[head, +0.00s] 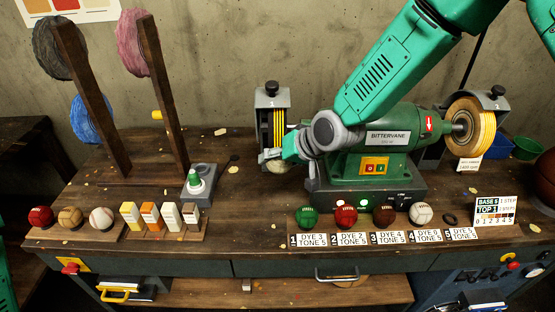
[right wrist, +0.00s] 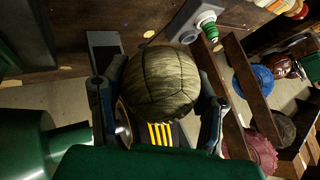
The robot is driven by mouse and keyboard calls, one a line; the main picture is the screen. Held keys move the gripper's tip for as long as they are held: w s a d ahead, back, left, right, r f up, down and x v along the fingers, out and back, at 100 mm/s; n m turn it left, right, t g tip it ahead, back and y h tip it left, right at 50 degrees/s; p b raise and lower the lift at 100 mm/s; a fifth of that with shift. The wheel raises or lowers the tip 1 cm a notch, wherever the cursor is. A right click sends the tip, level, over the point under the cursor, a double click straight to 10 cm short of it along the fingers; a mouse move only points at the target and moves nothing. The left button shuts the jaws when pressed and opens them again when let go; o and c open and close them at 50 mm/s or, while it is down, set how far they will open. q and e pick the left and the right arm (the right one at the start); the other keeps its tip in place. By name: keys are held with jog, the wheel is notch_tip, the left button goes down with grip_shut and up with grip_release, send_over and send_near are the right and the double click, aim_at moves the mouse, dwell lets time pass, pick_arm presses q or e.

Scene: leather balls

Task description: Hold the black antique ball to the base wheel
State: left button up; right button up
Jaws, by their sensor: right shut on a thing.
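My right gripper (head: 275,158) reaches to the left wheel of the green bench machine. In the right wrist view its fingers (right wrist: 158,100) are shut on a ball (right wrist: 162,78) with dark, streaky olive-black panels and black seams. The ball is against or just in front of the yellow-striped left wheel (right wrist: 160,132); I cannot tell whether they touch. That wheel also shows in the head view (head: 278,125), partly hidden by my gripper. A second wheel (head: 470,128) with a tan rim is at the machine's right end. My left gripper is not in view.
The green machine (head: 378,150) stands on the wooden bench. Several balls, including a green ball (head: 307,217), stand in a labelled row in front. A sign (head: 495,211) reads BASE 5, TOP 1. A bottle stand (head: 198,184) and wooden posts (head: 165,95) are to the left.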

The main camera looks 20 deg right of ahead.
jog(key=shift+a+r, duration=0.1)
jog(key=shift+a, duration=0.05)
jog(key=shift+a, duration=0.1)
jog(key=shift+s+a, duration=0.15)
jog(key=shift+s, duration=0.15)
jog(key=shift+s+a+f, duration=0.15)
jog(key=shift+s+a, duration=0.05)
jog(key=shift+s, duration=0.65)
jog(key=shift+s+a+f, duration=0.2)
jog(key=shift+s, duration=0.6)
jog(key=shift+s+a+f, duration=0.15)
jog(key=shift+s+a, duration=0.05)
jog(key=shift+s, duration=0.65)
